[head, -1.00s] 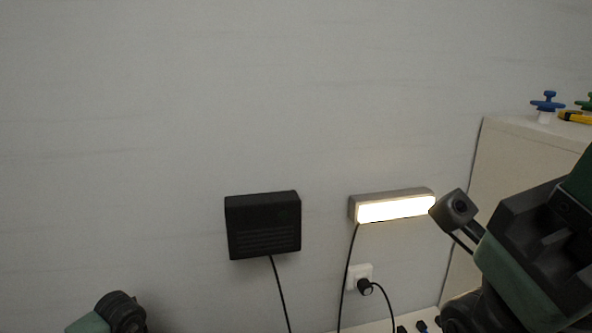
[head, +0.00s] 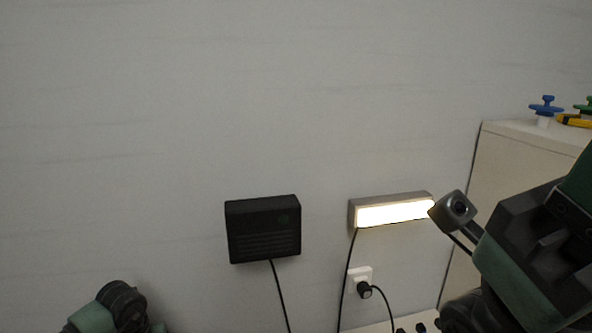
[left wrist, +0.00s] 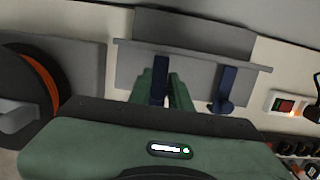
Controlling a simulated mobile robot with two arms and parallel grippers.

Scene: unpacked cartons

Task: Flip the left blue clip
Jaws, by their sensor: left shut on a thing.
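The left blue clip (left wrist: 160,79) is a dark blue upright bar on a grey panel (left wrist: 128,88) in the left wrist view. My left gripper (left wrist: 172,90) has green fingers that reach up to this clip and are shut on it. A second blue clip (left wrist: 225,89) stands to the right, apart from the gripper. In the head view only part of my left arm shows at the lower left. My right arm fills the lower right; its fingertips do not show.
A round black reel with an orange band (left wrist: 47,85) is left of the panel. A red switch (left wrist: 285,105) is at the right. In the head view, a black box (head: 263,229), a lit lamp (head: 392,212) and a cabinet (head: 520,150) surround bare wall.

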